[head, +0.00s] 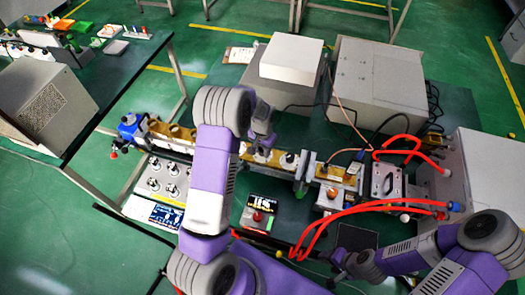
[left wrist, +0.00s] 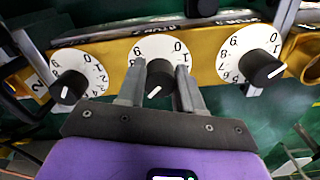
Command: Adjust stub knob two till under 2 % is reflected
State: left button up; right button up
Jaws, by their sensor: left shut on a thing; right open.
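Three white numbered dials with black knobs sit on a yellow bar in the left wrist view: a left one (left wrist: 68,88), a middle one (left wrist: 160,77) and a right one (left wrist: 258,68). My left gripper (left wrist: 160,90) has its fingers on either side of the middle knob and is shut on it. In the head view my left gripper (head: 262,138) is over the waveguide line (head: 312,170), partly hidden by my arm. My right gripper (head: 338,262) is open and empty at the lower right. Any reflected-power reading is too small to read.
A blue-and-white screen panel (head: 155,212) lies at the left, below several small knobs (head: 166,178). A box with a red button (head: 258,216) stands in front of the line. Red hoses (head: 330,222) run at the right. Grey cabinets (head: 375,85) stand behind.

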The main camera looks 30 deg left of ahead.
aim_at(262, 150)
pick_arm(q)
jog(key=shift+s+m, duration=0.15)
jog(key=shift+m, duration=0.25)
jog(key=o, duration=1)
jog(key=shift+r, duration=0.1)
jog(key=shift+r, duration=0.35)
notch_tip(262, 150, up, 7)
jog(key=shift+f, duration=0.15)
